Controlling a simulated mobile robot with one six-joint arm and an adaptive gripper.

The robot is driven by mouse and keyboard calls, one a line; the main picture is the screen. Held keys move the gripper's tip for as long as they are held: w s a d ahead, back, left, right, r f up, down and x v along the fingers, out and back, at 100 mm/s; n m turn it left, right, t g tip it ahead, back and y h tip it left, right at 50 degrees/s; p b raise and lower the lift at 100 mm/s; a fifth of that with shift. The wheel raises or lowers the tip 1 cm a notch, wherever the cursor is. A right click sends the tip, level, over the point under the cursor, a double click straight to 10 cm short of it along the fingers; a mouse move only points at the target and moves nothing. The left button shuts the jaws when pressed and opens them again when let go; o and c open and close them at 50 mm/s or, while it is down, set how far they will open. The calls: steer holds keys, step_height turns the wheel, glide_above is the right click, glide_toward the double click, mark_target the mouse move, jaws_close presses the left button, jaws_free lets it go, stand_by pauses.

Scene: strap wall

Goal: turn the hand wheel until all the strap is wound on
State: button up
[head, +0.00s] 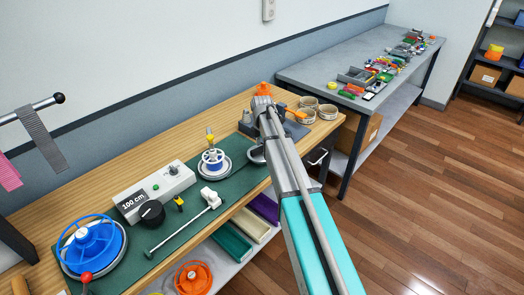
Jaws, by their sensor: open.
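A large blue hand wheel (92,243) with a red knob (86,277) lies on a round base at the near left of the green mat. A smaller blue-and-white wheel (213,160) with a yellow knob stands farther along the mat. A grey strap (41,138) and a pink strap (8,174) hang from a wall bar at the left. I cannot make out strap on either wheel. My gripper (262,103) is at the far end of the bench, well away from the large wheel. Its fingers are small and partly hidden; it is open, with nothing seen held.
A white box (154,191) reading "100 cm", with a black dial, sits mid-mat beside a metal rod (183,229). Coloured bins and an orange wheel (193,277) are on the lower shelf. The wooden floor at right is clear.

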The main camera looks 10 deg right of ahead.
steer(key=shift+f+b, duration=0.3)
steer(key=shift+f, duration=0.2)
jaws_close()
